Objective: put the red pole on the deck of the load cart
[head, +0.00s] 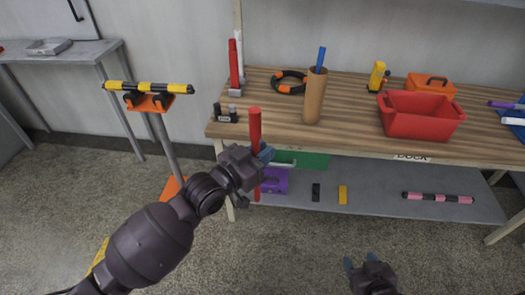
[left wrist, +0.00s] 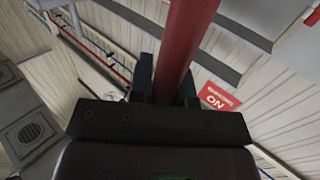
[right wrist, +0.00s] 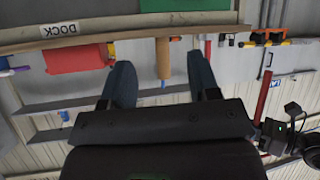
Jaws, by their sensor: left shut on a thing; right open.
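My left gripper (head: 264,155) is shut on an upright red pole (head: 255,124), held in front of the workbench's left end. The pole sticks up above the gripper and its lower part hangs below. In the left wrist view the pole (left wrist: 187,35) passes between the fingers (left wrist: 166,80). The pole also shows in the right wrist view (right wrist: 262,95). My right gripper (head: 362,267) is open and empty, low in front of the bench; its spread fingers show in the right wrist view (right wrist: 162,82). I cannot make out the load cart or its deck.
The wooden workbench (head: 290,110) carries a red bin (head: 420,118), a brown tube (head: 314,97) and an orange box (head: 430,88). A lower shelf (head: 375,204) holds small items. A stand with an orange cradle (head: 150,103) bears a yellow-black pole (head: 148,86) at left. The floor at lower centre looks clear.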

